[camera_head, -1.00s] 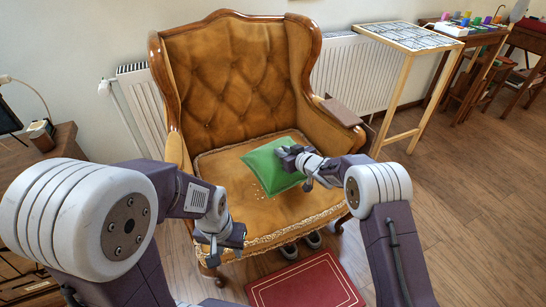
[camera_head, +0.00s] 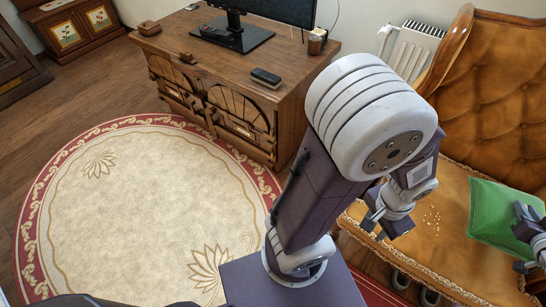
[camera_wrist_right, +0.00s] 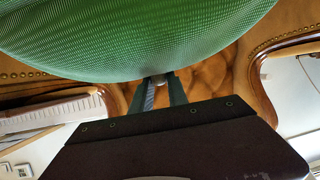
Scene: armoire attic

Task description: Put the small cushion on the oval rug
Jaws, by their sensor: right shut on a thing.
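The small green cushion (camera_head: 492,212) is at the right edge of the head view, over the seat of the tan armchair. My right gripper (camera_head: 526,238), partly cut off by the picture edge, is shut on its near corner. The cushion's green fabric (camera_wrist_right: 140,35) fills the top of the right wrist view. The oval rug (camera_head: 140,215), cream with a red patterned border, lies on the floor at left. My left gripper (camera_head: 385,222) hangs in front of the armchair seat, holding nothing visible; its jaw gap is unclear.
A wooden cabinet (camera_head: 225,75) with a monitor stands behind the rug. The armchair (camera_head: 490,85) is at right, with a radiator (camera_head: 412,50) behind it. A red rectangular mat (camera_head: 372,290) lies below. The rug's visible surface is clear.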

